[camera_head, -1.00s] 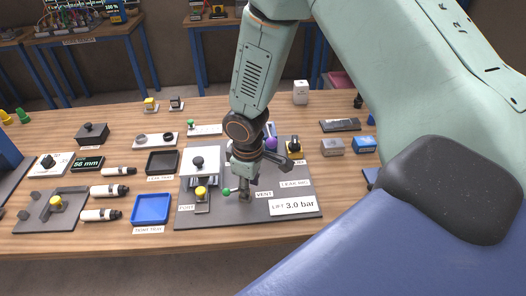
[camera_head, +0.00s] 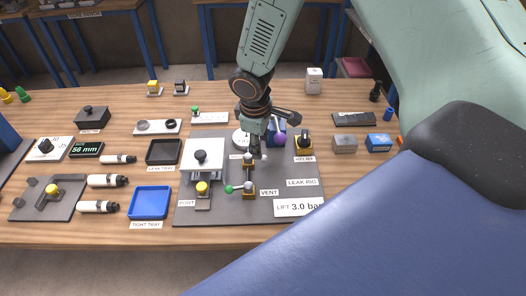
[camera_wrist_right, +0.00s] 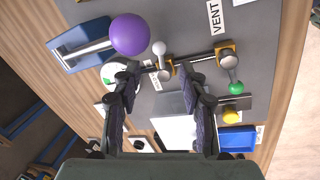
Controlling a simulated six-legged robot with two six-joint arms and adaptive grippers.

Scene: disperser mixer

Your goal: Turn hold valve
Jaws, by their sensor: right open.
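The hold valve (camera_wrist_right: 165,72), with a pale ball-ended handle (camera_wrist_right: 159,48), is on the grey leak rig board. In the wrist view it lies between the fingertips of my open right gripper (camera_wrist_right: 160,77); contact cannot be told. In the head view the right gripper (camera_head: 257,156) points down at this valve (camera_head: 247,161) and hides part of it. The vent valve (camera_head: 249,189), with a green-ended handle (camera_head: 229,189), is nearer the front edge. It also shows in the wrist view (camera_wrist_right: 226,52). My left gripper is out of view.
A purple ball (camera_wrist_right: 129,34) on a blue lever unit (camera_wrist_right: 82,46) stands close beside the gripper. A white plate with a black knob (camera_head: 201,157) and a yellow-topped port (camera_head: 202,188) are to the left. A blue tray (camera_head: 150,203) lies farther left.

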